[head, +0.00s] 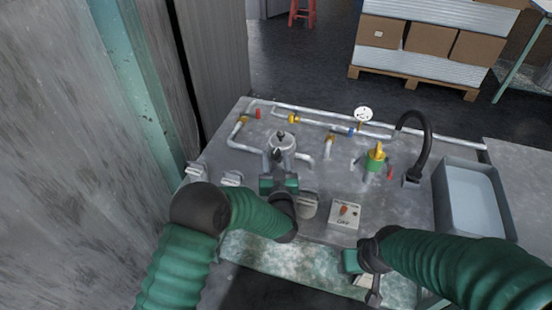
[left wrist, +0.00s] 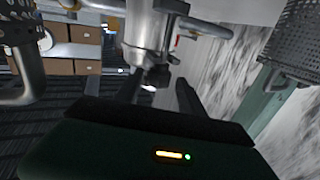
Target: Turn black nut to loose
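A silvery metal canister with a dark knob on top (head: 281,141) stands on the bench in the head view. It shows large at the top of the left wrist view (left wrist: 148,35). A small dark fitting, seemingly the black nut (left wrist: 158,76), sits at its lower end there; the head view does not show it clearly. My left gripper (head: 279,162) is at the canister's near side. In the left wrist view its two dark fingers (left wrist: 160,94) are apart, with the fitting beyond the gap. Contact is not clear. My right gripper (head: 373,293) hangs at the bench's front edge, its fingers indistinct.
Pipes with yellow valves (head: 293,119) and a round gauge (head: 363,114) run along the back of the bench. A wall closes the left.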

